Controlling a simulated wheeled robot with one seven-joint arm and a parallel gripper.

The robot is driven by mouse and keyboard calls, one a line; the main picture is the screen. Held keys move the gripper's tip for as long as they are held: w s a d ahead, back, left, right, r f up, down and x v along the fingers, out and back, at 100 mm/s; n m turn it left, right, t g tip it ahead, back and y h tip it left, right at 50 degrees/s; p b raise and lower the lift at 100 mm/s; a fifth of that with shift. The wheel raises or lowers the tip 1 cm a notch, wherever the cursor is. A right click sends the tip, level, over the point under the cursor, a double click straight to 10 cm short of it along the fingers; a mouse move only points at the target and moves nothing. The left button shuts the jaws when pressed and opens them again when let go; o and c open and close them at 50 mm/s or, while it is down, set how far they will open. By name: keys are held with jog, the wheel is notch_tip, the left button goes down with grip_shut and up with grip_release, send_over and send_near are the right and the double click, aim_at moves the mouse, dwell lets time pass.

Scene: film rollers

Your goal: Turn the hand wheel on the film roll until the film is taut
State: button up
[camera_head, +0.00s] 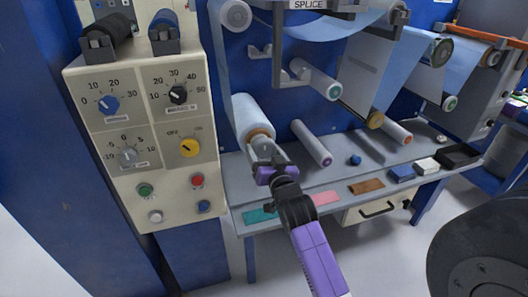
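A pale blue film roll (248,114) is mounted on the blue machine frame, left of centre. Its lower end has a tan-orange core (262,133). My gripper (264,151), with purple and dark parts, is right at that end and overlaps it in the picture. I cannot tell whether the fingers touch it. The fingers look pale and are too small to show whether they are open or shut. Any hand wheel on this roll is mostly hidden behind the gripper, and I cannot make it out clearly. How taut the film is cannot be told.
A control panel (150,150) with knobs and buttons stands at left. A bare roller (312,143) is right of my gripper. Film webs (372,70) run at upper right. A grey shelf (335,185) below holds small blocks and coloured strips. A dark round object (480,250) fills the lower right.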

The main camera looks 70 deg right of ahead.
jog(key=c, duration=0.5)
jog(key=shift+c, duration=0.2)
jog(key=n+p, duration=0.2)
jog(key=n, duration=0.2)
jog(key=shift+r+p, duration=0.15)
jog(key=shift+p, duration=0.2)
jog(key=n+p, duration=0.2)
jog(key=n, duration=0.3)
jog(key=shift+n, duration=0.3)
jog(key=o, duration=1.4)
